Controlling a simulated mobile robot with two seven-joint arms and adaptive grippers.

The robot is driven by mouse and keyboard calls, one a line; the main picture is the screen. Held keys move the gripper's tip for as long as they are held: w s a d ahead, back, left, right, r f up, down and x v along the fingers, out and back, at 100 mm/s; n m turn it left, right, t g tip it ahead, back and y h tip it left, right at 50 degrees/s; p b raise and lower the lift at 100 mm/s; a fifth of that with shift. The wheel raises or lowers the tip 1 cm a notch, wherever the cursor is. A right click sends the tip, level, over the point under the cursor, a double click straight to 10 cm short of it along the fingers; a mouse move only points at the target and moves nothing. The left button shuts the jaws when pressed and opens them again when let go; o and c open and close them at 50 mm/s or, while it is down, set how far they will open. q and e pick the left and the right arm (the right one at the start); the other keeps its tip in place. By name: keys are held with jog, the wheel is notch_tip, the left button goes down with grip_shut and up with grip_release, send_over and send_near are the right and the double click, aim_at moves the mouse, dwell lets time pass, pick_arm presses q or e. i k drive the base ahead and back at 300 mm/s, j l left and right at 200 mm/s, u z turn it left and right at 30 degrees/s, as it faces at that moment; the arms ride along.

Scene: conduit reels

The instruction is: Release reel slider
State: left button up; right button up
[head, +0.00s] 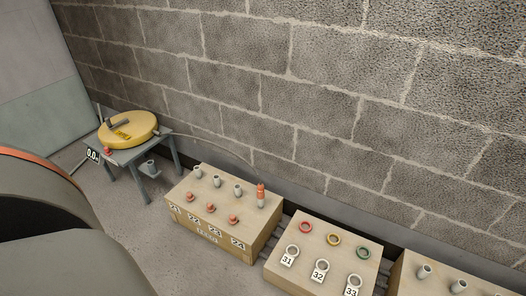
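A yellow round reel (127,129) lies on a small grey table (130,156) against the wall at the left. A dark grey bar (118,124) sits on top of it, beside a label with dark marks. I cannot tell whether this bar is the slider, or its setting. Neither of my grippers shows in the head view.
A wooden box (247,257) numbered 21 to 24 holds grey pegs, red knobs and an orange-topped peg. Another box (280,281) holds coloured rings and rings numbered 31 to 33. A large grey rounded body (40,190) fills the lower left. Floor between is clear.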

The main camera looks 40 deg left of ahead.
aim_at(106, 149)
jog(key=u, duration=2.25)
